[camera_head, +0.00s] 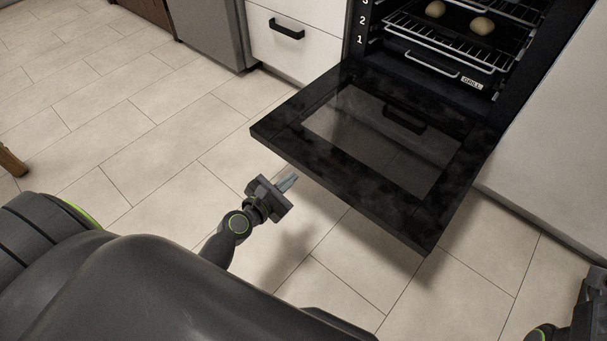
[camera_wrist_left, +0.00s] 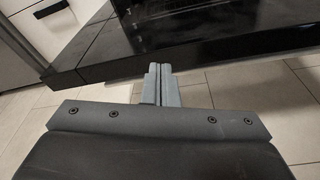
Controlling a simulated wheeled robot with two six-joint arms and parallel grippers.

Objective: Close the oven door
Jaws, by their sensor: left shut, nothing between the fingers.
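The black oven door (camera_head: 300,146) hangs wide open, lying about level in front of the oven, with its glass panel facing up. My left gripper (camera_head: 288,182) is shut and empty, just off the door's front edge near its left part. In the left wrist view the shut fingers (camera_wrist_left: 161,84) point at the door's front edge (camera_wrist_left: 200,62); whether they touch it I cannot tell. Part of my right arm shows at the lower right corner of the head view, but its fingers are not clearly visible.
Inside the oven a wire rack (camera_head: 440,42) holds round pale food pieces (camera_head: 481,25). A white drawer (camera_head: 297,38) with a black handle stands left of the oven, a white panel (camera_head: 560,130) to its right. The tiled floor (camera_head: 150,120) left of the door is clear.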

